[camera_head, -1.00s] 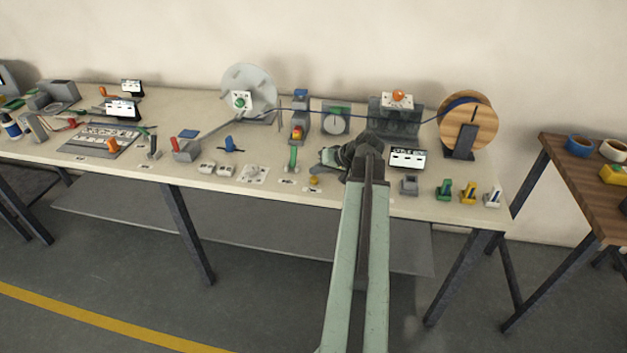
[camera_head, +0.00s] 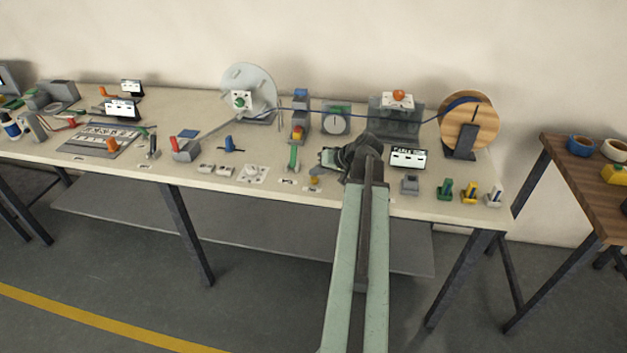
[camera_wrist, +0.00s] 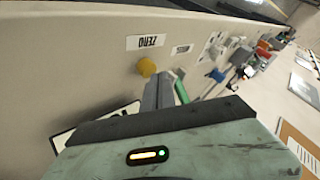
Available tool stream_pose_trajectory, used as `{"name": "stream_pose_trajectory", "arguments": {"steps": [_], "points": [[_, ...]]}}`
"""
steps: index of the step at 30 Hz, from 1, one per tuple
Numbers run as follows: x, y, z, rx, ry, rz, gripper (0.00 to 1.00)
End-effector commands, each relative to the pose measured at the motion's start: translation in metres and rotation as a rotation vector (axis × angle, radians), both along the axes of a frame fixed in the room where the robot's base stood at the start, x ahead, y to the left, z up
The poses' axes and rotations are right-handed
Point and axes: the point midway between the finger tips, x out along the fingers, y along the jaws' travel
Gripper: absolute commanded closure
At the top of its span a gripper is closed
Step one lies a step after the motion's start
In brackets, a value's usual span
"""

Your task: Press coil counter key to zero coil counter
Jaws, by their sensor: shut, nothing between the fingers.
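A round yellow key (camera_wrist: 147,67) stands out from the pale bench top in the wrist view, beside a label (camera_wrist: 147,41) reading ZERO. In the head view the small yellow key (camera_head: 314,181) sits near the front edge of the bench. My gripper (camera_head: 324,157) is just above and behind it in the head view. In the wrist view my gripper (camera_wrist: 160,80) is shut and empty, with its tips close to the yellow key. I cannot tell whether they touch it.
A green lever (camera_head: 293,157) stands left of the yellow key, and it also shows close behind my fingers in the wrist view (camera_wrist: 181,92). A small display (camera_head: 408,158) stands right of my gripper. A wooden spool (camera_head: 482,120) and several coloured clamps line the bench's right end.

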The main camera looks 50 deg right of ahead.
Motion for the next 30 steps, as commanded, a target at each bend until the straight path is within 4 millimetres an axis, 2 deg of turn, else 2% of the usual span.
{"name": "stream_pose_trajectory", "arguments": {"steps": [30], "points": [[-0.0004,-0.0003,-0.0100,-0.001,0.001,-0.001,1.00]]}}
